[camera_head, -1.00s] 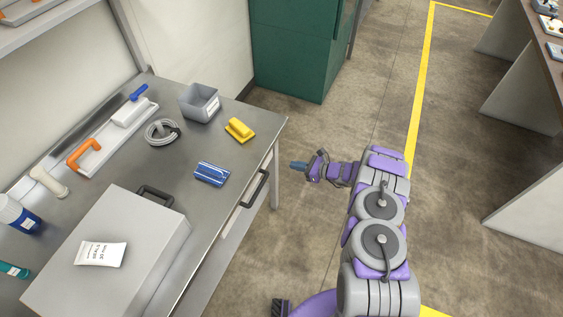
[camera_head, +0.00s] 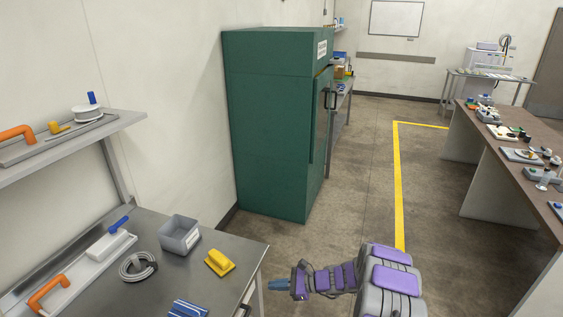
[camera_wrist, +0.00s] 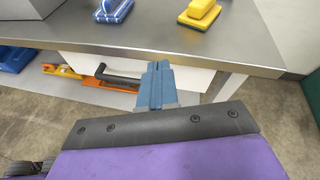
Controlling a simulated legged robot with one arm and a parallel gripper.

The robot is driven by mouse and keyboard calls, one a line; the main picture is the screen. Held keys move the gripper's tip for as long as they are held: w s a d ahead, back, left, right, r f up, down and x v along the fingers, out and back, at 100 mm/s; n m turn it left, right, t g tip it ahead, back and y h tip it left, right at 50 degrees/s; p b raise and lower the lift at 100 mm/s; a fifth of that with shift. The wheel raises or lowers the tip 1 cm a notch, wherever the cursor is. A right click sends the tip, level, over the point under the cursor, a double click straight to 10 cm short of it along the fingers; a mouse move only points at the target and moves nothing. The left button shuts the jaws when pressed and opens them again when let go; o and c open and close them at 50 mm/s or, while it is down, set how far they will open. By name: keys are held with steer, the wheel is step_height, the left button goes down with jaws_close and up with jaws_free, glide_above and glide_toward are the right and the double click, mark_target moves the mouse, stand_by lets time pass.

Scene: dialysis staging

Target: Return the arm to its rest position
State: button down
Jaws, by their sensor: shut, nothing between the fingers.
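My gripper (camera_head: 279,285) shows at the bottom middle of the head view, just right of the steel bench's edge. Its blue fingers are together and hold nothing. In the wrist view my gripper (camera_wrist: 156,68) points at the front of the steel bench (camera_wrist: 230,50), below its top and near a dark drawer handle (camera_wrist: 118,76).
The bench (camera_head: 215,250) holds a grey bin (camera_head: 180,236), a coiled hose (camera_head: 138,266), a yellow block (camera_head: 219,262) and a blue striped block (camera_head: 187,309). A green cabinet (camera_head: 270,130) stands behind. A brown table (camera_head: 520,150) is at right. Open floor (camera_head: 430,240) lies between.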

steer(key=s+a+r+n+g+h, duration=0.1)
steer(key=s+a+r+n+g, duration=0.1)
steer(key=s+r+n, duration=0.3)
steer(key=s+a+r+n+g, duration=0.1)
steer(key=s+a+r+g, duration=0.15)
steer(key=r, duration=0.55)
steer(key=s+d+r+n+g+h, duration=0.1)
steer(key=s+r+n+h, duration=0.1)
steer(key=s+r, duration=0.3)
steer(key=s+d+r+n+h, duration=0.1)
steer(key=s+d+r+n, duration=0.15)
steer(key=s, duration=0.45)
steer(key=s+d+r+n+h, duration=0.2)
steer(key=s+d, duration=0.3)
steer(key=s, duration=0.3)
steer(key=s+d+r+n+t+h, duration=0.1)
steer(key=s+d+r+n+h, duration=0.1)
steer(key=s, duration=0.7)
steer(key=s+d+r+n+h, duration=0.2)
steer(key=s+d+n+h, duration=0.1)
steer(key=s+d+h, duration=0.3)
steer(key=s+d, duration=0.2)
steer(key=shift+s+d+r+t, duration=0.2)
steer(key=shift+d+r+t, duration=0.1)
steer(key=shift+d+t, duration=0.1)
